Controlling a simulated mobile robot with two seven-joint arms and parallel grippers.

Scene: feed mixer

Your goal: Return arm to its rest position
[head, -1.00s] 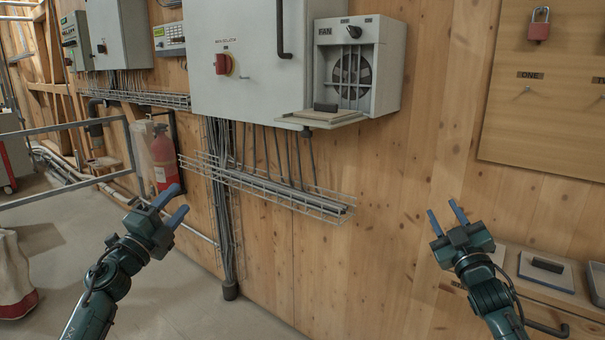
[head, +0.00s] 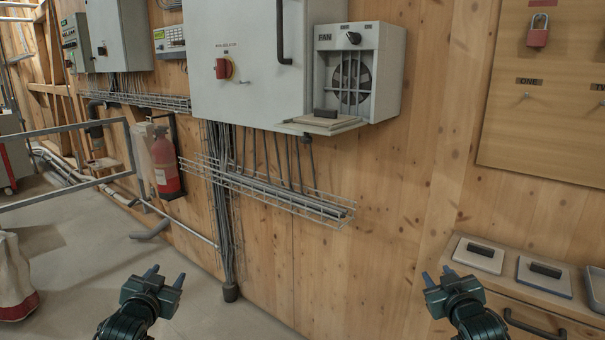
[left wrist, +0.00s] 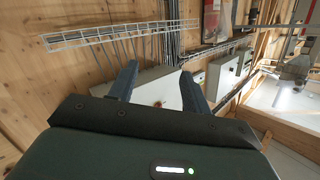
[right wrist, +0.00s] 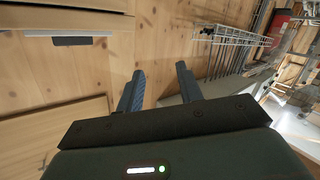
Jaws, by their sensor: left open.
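My left gripper (head: 167,276) is low in the head view, left of centre, above the floor and in front of the wall. Its two blue fingers are apart with nothing between them; they also show in the left wrist view (left wrist: 158,86). My right gripper (head: 438,278) is low and right of centre, beside the cabinet top. Its fingers are apart and empty, as the right wrist view (right wrist: 162,88) also shows. Neither gripper touches anything that I can see.
A grey control cabinet (head: 250,70) with a red switch and a fan unit (head: 384,75) hang on the wooden wall. A wire cable tray (head: 300,205) runs below. A fire extinguisher (head: 165,165) and metal railing (head: 65,190) stand left.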

